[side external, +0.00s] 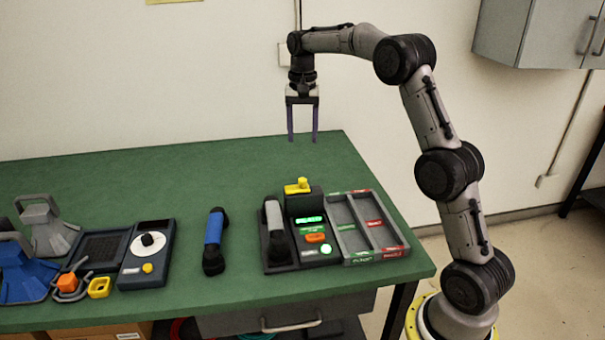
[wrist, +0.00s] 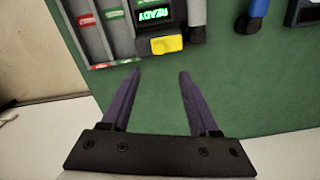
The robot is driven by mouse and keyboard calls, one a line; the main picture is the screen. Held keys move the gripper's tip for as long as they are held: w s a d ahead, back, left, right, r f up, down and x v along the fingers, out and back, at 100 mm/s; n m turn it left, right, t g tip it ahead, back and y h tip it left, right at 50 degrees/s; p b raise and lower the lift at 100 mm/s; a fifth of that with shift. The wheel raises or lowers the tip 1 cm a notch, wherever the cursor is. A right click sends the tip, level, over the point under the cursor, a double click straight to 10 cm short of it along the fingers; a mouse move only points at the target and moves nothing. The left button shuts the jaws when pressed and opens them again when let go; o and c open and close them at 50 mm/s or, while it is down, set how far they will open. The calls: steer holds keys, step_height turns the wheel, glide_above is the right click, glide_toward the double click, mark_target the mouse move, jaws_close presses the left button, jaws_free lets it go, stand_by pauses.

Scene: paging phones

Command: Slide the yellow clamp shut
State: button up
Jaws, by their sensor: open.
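The yellow clamp (side external: 298,186) sits on top of the dark block at the back of the paging phone station (side external: 304,232), with a small knob standing up on it. In the wrist view the yellow clamp (wrist: 168,44) lies at the near edge of the station, just beyond my fingertips. I cannot tell how far it is slid. My gripper (side external: 303,138) hangs in the air, pointing down, above the back edge of the table. Its two purple fingers (wrist: 161,72) are wide apart with nothing between them. It is apart from the clamp, above and behind it.
On the green table (side external: 150,190), a grey handset (side external: 274,230) rests on the station. A divided tray (side external: 367,225) adjoins its right side. A blue handset (side external: 214,240) and a dial unit (side external: 147,255) lie left. An orange cube (side external: 67,282) and yellow ring (side external: 99,288) lie farther left.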

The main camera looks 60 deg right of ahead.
mark_target(303, 179)
step_height(303, 179, down, 13)
steer(key=shift+r, duration=0.2)
stand_by(0.3)
jaws_close()
steer(key=shift+r, duration=0.1)
stand_by(1.2)
